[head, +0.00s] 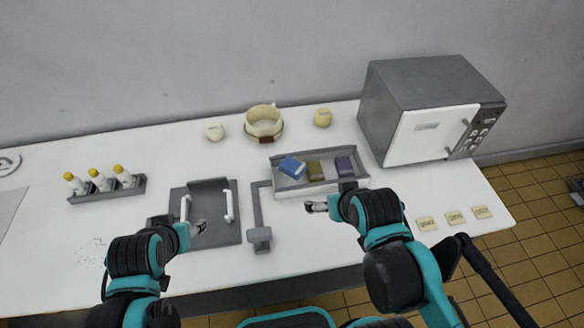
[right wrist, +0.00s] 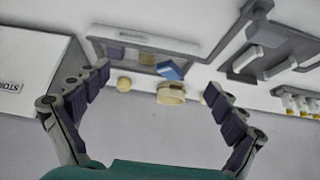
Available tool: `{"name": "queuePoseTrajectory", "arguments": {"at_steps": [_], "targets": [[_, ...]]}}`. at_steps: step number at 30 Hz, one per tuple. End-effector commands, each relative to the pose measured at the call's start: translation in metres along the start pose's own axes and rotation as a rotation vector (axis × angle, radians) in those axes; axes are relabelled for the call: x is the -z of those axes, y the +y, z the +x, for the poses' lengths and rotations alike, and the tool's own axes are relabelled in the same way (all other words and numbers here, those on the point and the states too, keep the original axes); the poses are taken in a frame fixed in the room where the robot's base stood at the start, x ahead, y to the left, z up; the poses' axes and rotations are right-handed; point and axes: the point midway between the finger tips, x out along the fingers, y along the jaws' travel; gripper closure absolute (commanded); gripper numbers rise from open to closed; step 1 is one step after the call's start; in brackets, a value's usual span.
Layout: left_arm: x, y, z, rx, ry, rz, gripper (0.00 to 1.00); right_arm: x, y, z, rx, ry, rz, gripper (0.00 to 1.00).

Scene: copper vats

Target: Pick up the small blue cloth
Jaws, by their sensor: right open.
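The small blue cloth (head: 292,167) lies at the left end of a grey tray (head: 335,185), tilted against its left part. It also shows in the right wrist view (right wrist: 171,70), beyond and between the spread fingers. An olive cloth (head: 315,171) and a purple cloth (head: 345,167) lie to its right in the tray. My right gripper (head: 316,207) is in front of the tray, apart from the blue cloth. In the right wrist view its fingers are wide open and empty (right wrist: 157,82). My left gripper (head: 200,227) is over the grey plate with white handles; its fingers are too small to judge.
A grey plate with white handles (head: 212,236) and a grey tap-like post (head: 259,234) stand left of the tray. A microwave (head: 425,115) is at the right. A cream pot (head: 264,122) stands behind. A bottle rack (head: 107,190) is far left. Labelled blocks (head: 455,218) lie front right.

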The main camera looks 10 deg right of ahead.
Motion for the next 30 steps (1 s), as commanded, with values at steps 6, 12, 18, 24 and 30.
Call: {"name": "queuePoseTrajectory", "arguments": {"at_steps": [6,12,18,24,30], "targets": [[0.005,0.000,-0.007,0.000,0.000,0.000,0.47,0.052,-0.009,0.008,-0.010,-0.100,0.137,0.03],[0.010,0.000,-0.013,0.000,0.000,0.000,0.47,0.103,-0.022,0.041,-0.054,-0.221,0.311,0.03],[0.014,0.000,-0.020,0.000,0.000,0.000,0.47,0.139,-0.039,0.094,-0.128,-0.329,0.481,0.03],[0.018,0.000,-0.025,0.000,0.000,0.000,0.47,0.155,-0.056,0.155,-0.219,-0.413,0.630,0.03],[0.020,0.000,-0.027,0.000,0.000,0.000,0.47,0.155,-0.065,0.191,-0.278,-0.452,0.712,0.03]]}}
